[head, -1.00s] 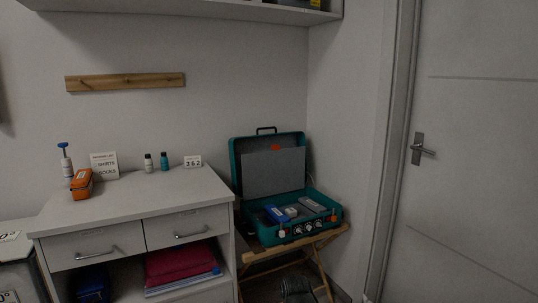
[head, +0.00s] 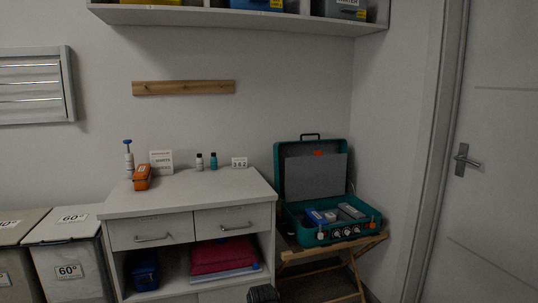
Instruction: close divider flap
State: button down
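An open teal case (head: 291,226) stands at the right with its lid (head: 278,172) raised. A grey panel (head: 314,178), which looks like the divider flap, stands upright in front of the lid's inside, with a small orange tab (head: 318,153) at its top edge. Inside the case lie a blue item (head: 313,216) and grey items (head: 352,211). My gripper (head: 264,293) seems to be the dark shape at the bottom edge, in front of the cabinet and apart from the case. Its fingers are too dark and cut off to read.
The case rests on a wooden folding stand (head: 331,256). Left of it is a white cabinet (head: 190,194) with small bottles, signs and an orange box (head: 142,177) on top. Laundry bins (head: 67,240) stand farther left. A door (head: 497,150) is at the right.

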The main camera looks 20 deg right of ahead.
aim_at(321, 176)
jog(key=u, duration=0.1)
jog(key=i, duration=0.95)
jog(key=u, duration=0.05)
